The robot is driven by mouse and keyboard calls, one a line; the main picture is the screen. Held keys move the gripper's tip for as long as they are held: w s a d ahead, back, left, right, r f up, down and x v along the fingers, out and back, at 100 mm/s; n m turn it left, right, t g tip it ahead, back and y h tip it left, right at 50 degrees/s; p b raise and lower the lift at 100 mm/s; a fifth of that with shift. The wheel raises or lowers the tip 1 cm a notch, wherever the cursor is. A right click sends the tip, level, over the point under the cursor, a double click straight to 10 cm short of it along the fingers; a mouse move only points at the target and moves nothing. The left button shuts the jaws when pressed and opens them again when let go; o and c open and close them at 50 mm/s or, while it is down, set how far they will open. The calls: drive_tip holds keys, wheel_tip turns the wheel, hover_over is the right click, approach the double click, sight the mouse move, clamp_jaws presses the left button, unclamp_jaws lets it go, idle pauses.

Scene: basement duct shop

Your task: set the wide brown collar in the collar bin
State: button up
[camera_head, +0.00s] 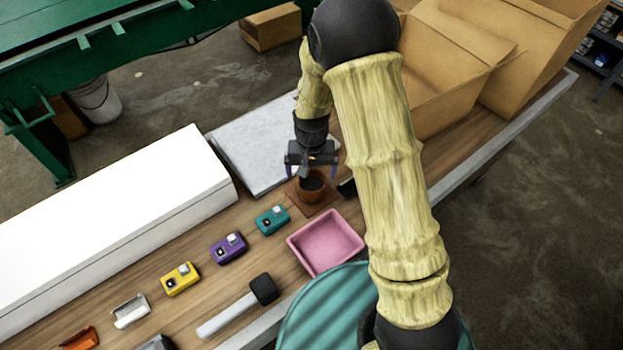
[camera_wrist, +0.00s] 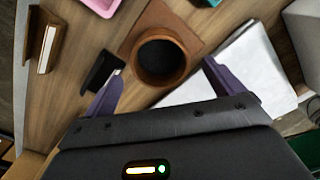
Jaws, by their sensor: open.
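The wide brown collar (camera_head: 312,197), a round dark-mouthed ring on a square brown base, stands upright on the wooden bench; it also shows in the wrist view (camera_wrist: 160,87). My gripper (camera_head: 311,170) is open above the collar. In the wrist view my gripper's (camera_wrist: 163,76) purple fingers are spread to either side of the ring, and I cannot tell whether they touch it. A pink open tray (camera_head: 325,243), possibly the collar bin, sits empty nearer the front edge; its corner shows in the wrist view (camera_wrist: 101,6).
A black block (camera_head: 347,187) lies close right of the collar. A pale slab (camera_head: 262,145) lies behind it. Teal (camera_head: 272,220), purple (camera_head: 229,248) and yellow (camera_head: 180,279) devices and a mallet (camera_head: 238,306) lie left. Cardboard boxes (camera_head: 440,75) stand at the back right.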

wheel_tip(320, 180, up, 7)
drive_tip(key=shift+b, duration=0.4)
idle(0.4)
drive_tip(key=s+d+r+t, duration=0.2)
drive_tip(key=s+d+r, duration=0.5)
drive_tip(key=s+d, duration=0.5)
drive_tip(key=shift+s+d+t, duration=0.3)
drive_tip(key=shift+s+d, duration=0.1)
drive_tip(key=shift+s, duration=0.1)
drive_tip(key=shift+o, duration=0.5)
drive_tip(key=shift+r, duration=0.1)
